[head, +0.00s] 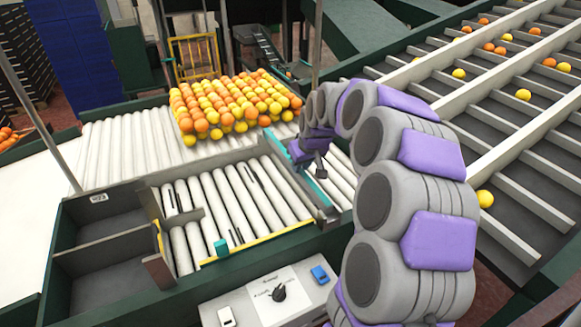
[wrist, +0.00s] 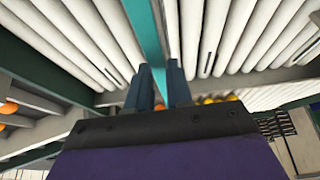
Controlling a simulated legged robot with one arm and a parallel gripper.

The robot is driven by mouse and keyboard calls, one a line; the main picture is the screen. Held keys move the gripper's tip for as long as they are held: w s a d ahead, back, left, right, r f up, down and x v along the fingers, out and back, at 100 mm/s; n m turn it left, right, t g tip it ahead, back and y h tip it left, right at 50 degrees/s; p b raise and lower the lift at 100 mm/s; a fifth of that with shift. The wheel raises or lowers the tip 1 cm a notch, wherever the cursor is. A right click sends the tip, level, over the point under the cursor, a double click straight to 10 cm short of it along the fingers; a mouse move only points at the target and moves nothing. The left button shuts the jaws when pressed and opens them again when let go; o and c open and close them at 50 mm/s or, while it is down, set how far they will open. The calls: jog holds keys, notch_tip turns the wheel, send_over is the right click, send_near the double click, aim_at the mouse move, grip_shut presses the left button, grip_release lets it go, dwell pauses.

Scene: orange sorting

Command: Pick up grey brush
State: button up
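I cannot make out a grey brush for certain in either view. My gripper (head: 318,168) hangs at the end of my arm, over the teal and grey rail (head: 330,212) at the right end of the roller section. In the wrist view its two dark fingers (wrist: 162,78) stand apart with a gap between them, and nothing shows in their grip. A teal strip (wrist: 143,30) and white rollers (wrist: 230,40) show beyond the fingertips. My arm hides part of the right side in the head view.
Oranges and yellow fruit (head: 235,105) are piled on the rollers behind. A control panel (head: 270,300) with a black knob (head: 279,293) stands in front. Empty dark bins (head: 105,265) are at left. A slatted conveyor (head: 520,130) with scattered fruit rises at right.

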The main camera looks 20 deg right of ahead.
aim_at(300, 179)
jog(key=shift+g, duration=0.5)
jog(key=f, duration=0.1)
jog(key=s+f, duration=0.1)
jog(key=f, duration=0.1)
jog(key=shift+s+a+f, duration=0.3)
jog(key=shift+a+f, duration=0.05)
jog(key=shift+a, duration=0.05)
grip_shut()
jog(key=shift+w+d+r+p, duration=0.1)
jog(key=shift+w+r+p, duration=0.15)
jog(key=shift+r, duration=0.45)
jog(key=shift+w+d+r+p, duration=0.1)
jog(key=shift+w+r, duration=0.2)
jog(key=shift+r, duration=0.65)
jog(key=shift+s+a+r, duration=0.15)
jog(key=shift+s+r, duration=0.1)
jog(key=shift+s, duration=0.05)
jog(key=s+a+r+p, duration=0.1)
jog(key=s+a+r, duration=0.2)
jog(key=s+a, duration=0.4)
jog(key=s, duration=0.5)
jog(key=shift+s+a+p, duration=0.15)
jog(key=shift+a+p, duration=0.15)
jog(key=shift+p, duration=0.1)
